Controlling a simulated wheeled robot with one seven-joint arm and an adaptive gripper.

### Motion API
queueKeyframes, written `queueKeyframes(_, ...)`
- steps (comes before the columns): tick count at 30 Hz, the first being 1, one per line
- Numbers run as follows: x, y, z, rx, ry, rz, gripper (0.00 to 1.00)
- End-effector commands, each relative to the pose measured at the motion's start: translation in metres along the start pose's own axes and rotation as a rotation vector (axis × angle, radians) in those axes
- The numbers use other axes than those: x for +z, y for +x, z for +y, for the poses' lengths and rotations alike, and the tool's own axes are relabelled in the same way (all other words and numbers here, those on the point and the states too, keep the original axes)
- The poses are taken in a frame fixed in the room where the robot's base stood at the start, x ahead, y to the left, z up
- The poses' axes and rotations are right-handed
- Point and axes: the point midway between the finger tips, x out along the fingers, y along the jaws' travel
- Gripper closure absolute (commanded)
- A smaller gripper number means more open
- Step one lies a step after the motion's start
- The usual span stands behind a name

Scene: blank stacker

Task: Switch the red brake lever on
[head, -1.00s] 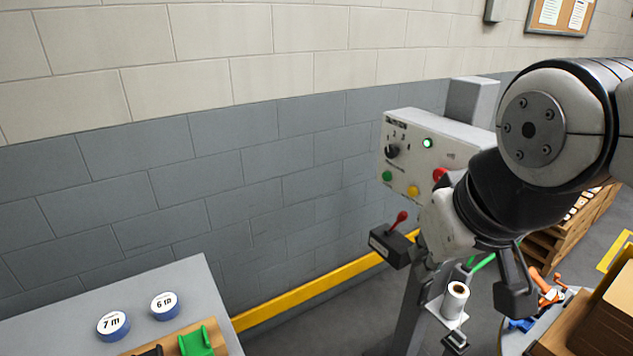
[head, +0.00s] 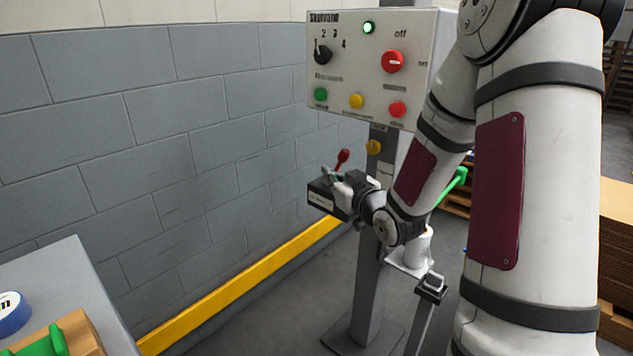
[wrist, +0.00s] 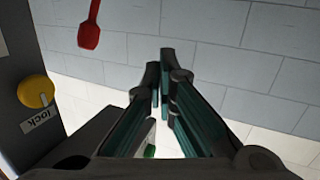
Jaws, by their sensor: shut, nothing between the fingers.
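A yellow knob (wrist: 35,91) with an upside-down "lock" label (wrist: 41,121) is at the left of the wrist view. Above the lever is a control panel (head: 352,84) with a dial and coloured buttons. A table (head: 90,290) is at lower left, a yellow rail (head: 245,285) along the wall.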

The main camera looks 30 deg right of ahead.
Motion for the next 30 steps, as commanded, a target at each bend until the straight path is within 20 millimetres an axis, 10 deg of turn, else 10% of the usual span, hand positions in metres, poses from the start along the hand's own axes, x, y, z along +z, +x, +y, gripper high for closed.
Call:
queueKeyframes(3, 0.051, 0.002, 0.02, 0.015, 0.089, 0.151, 1.0)
queueKeyframes(10, 0.093, -0.022, 0.055, 0.072, 0.221, 0.424, 1.0)
queueKeyframes(30, 0.1, -0.036, 0.071, 0.107, 0.27, 0.546, 1.0)
